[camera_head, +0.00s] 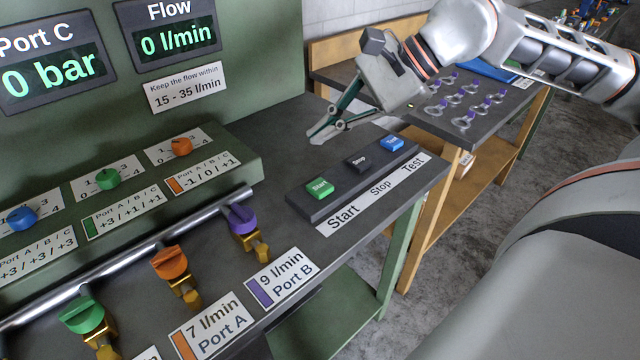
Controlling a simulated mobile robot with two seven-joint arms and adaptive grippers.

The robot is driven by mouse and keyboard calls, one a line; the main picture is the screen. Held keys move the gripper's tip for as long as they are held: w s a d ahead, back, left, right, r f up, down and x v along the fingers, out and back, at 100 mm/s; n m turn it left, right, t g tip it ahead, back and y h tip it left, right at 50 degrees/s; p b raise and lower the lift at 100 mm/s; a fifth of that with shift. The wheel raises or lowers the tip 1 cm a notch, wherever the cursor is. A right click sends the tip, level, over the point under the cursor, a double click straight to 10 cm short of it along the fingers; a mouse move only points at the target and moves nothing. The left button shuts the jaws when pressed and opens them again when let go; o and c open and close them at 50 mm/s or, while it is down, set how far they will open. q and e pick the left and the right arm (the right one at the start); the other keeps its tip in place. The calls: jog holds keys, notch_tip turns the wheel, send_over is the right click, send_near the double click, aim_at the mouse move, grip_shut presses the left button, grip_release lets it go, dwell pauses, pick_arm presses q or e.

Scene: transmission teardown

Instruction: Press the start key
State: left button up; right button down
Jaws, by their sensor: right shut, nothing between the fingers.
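The green start key (319,187) is the leftmost key on a dark key strip (345,195) at the right end of the bench. A black stop key (358,162) and a blue test key (392,143) sit to its right. A white label reading Start, Stop, Test (376,191) lies in front. My right gripper (318,135) is shut and empty. Its fingertips point down-left, behind the strip in the picture, apart from the start key. My left gripper is not in view.
Green, orange and purple valves (243,219) stand along a pipe (130,256) at the left. A green panel (265,60) with displays rises behind. A second table (487,113) with several ring-shaped parts stands to the right, partly behind my right arm.

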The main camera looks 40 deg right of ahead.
aim_at(306, 185)
notch_tip(306, 185, down, 4)
jog(key=shift+s+r+p, duration=0.1)
jog(key=shift+s+p, duration=0.05)
jog(key=shift+p, duration=0.9)
notch_tip(306, 185, down, 3)
jog(key=shift+r, duration=0.2)
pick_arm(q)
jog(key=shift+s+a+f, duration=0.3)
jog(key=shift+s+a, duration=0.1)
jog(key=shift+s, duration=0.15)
pick_arm(e)
jog(key=shift+f, duration=0.9)
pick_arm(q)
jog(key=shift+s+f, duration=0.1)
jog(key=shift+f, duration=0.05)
pick_arm(e)
jog(key=shift+f, duration=0.45)
